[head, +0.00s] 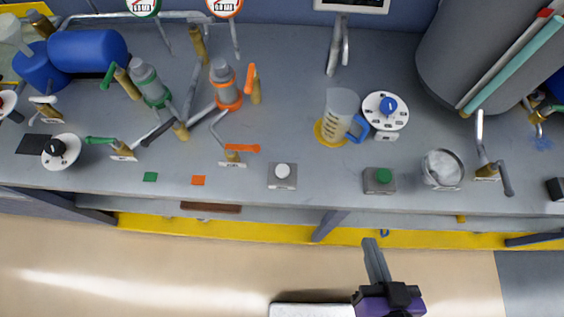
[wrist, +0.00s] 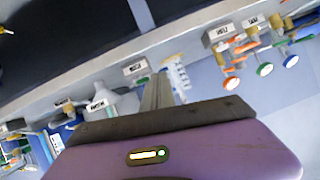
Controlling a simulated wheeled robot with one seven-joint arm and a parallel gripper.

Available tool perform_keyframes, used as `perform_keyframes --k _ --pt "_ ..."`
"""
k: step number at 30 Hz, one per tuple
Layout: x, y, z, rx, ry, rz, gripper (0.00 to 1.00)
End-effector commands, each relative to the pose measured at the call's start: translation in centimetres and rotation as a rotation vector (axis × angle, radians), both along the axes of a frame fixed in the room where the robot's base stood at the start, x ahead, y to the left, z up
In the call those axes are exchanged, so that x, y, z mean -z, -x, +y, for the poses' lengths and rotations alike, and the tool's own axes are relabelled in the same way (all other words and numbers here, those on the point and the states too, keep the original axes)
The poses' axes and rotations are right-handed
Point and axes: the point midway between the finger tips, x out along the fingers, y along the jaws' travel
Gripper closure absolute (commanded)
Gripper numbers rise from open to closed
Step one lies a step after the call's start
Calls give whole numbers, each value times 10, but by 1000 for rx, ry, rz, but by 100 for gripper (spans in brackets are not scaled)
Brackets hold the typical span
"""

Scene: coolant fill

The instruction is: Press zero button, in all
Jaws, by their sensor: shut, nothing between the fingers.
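Two push-buttons stand near the front edge of the grey bench. One is a white button (head: 282,170) on a square grey box. The other is a green button (head: 383,175) on a similar box to its right. No readable label tells which one is the zero button. My gripper (head: 369,241) is shut and empty, in front of the bench edge and below the green button in the head view. It touches neither button.
A measuring jug (head: 341,112) stands on a yellow disc behind the buttons. A white dial with a blue knob (head: 386,108) is beside it. A metal cup (head: 442,168) stands right of the green button. Valves and pipes fill the left; a large grey cylinder (head: 470,50) fills the back right.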

Motion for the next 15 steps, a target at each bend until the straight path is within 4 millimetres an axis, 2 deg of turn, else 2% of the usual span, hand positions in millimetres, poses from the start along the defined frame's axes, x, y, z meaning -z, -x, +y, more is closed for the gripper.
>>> perform_keyframes --k 1,5,8,11,15 --pt "-4 -20 10 -14 -37 23 100" --pt "4 -58 39 -76 -124 116 100" --pt "2 -86 64 -144 -182 184 100" --pt "-8 -112 90 -226 -226 250 100" --pt "-33 -144 124 -365 -264 340 100"
